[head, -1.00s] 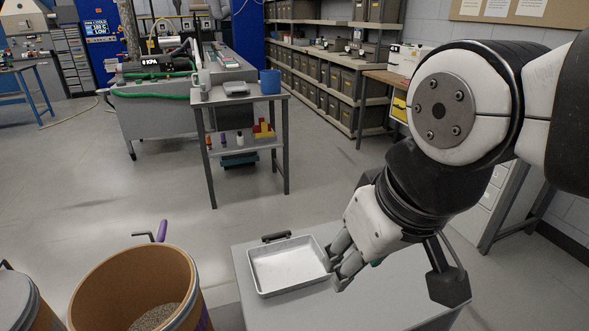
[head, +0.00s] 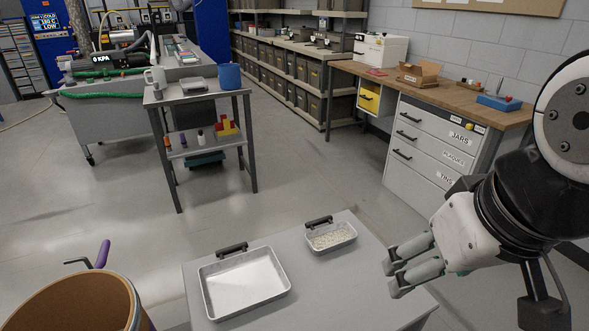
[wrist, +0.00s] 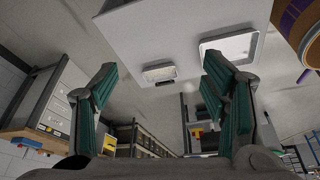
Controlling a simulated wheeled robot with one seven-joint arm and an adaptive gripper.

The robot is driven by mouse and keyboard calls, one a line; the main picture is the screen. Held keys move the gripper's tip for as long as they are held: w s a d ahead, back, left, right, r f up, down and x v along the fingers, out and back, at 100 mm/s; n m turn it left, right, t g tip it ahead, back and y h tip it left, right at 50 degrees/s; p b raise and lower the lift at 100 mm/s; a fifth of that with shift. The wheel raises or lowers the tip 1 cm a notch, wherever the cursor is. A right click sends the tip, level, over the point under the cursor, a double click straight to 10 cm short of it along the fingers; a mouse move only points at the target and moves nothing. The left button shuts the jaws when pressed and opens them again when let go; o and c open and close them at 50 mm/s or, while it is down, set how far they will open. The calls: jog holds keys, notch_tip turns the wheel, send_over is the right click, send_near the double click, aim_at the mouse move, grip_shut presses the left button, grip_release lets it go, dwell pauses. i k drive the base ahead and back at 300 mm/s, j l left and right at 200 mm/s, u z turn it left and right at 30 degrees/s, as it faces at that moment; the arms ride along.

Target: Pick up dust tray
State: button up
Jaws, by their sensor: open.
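Two metal trays with dark handles stand on a grey table. The larger tray (head: 245,283) is at the left and looks empty. The smaller tray (head: 331,238), behind and to its right, holds pale granular material. I cannot tell from any label which is the dust tray. My gripper (head: 392,277) is open and empty, to the right of both trays, apart from them. In the wrist view the small tray (wrist: 159,73) shows between my green-padded fingers, and the large tray (wrist: 240,47) is partly behind the right finger.
The grey table (head: 335,290) has bare room in front of the small tray. An open drum (head: 75,303) stands at the lower left. A small cart (head: 200,97) is behind, and a drawer bench (head: 440,140) is at the right.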

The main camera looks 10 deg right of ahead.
aim_at(325, 241)
jog(key=u, duration=1.55)
jog(key=z, duration=1.55)
jog(key=i+l+u, duration=0.5)
jog(key=u, duration=0.15)
